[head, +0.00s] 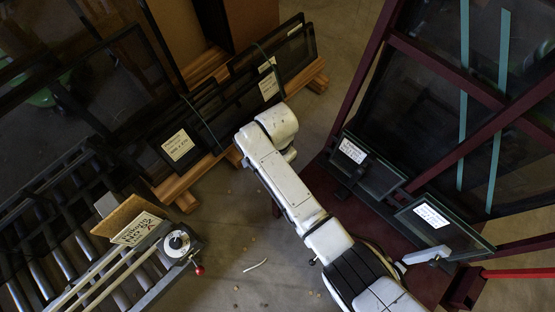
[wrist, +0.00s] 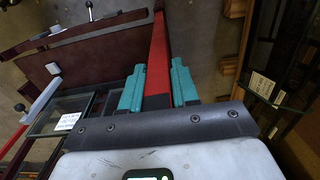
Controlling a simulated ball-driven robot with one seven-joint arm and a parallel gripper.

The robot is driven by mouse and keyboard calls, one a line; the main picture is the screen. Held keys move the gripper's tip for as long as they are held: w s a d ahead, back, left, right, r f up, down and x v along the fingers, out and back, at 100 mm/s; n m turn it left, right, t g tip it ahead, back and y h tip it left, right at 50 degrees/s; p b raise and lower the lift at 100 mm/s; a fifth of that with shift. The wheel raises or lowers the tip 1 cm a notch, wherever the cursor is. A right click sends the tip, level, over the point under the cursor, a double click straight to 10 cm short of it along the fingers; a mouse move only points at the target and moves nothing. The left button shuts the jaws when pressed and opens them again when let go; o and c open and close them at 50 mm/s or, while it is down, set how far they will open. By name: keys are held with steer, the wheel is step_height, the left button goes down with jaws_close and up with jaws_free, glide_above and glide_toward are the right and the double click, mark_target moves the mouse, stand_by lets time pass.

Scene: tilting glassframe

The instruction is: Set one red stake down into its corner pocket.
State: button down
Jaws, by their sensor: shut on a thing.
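My gripper (wrist: 158,86) shows in the wrist view as two teal fingers shut on a red stake (wrist: 158,48). The stake runs lengthwise away from the palm, and its far end reaches the top of the picture. In the head view my white arm hides the gripper and the held stake. Another bright red bar (head: 520,273) lies at the right edge of the head view, and I cannot tell whether it is a stake. The dark red glass frame (head: 437,72) stands at the right; its base (wrist: 95,50) shows left of the stake in the wrist view. I cannot make out a corner pocket.
Labelled glass panes (head: 425,220) rest low on the dark red frame. More panes (head: 185,140) stand on timber (head: 187,180) at the left. A roller conveyor (head: 60,250) with a cardboard piece (head: 130,220) is at lower left.

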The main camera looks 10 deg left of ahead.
steer(key=c, duration=0.8)
jaws_free()
steer(key=shift+r+p, duration=3)
steer(key=shift+p, duration=0.1)
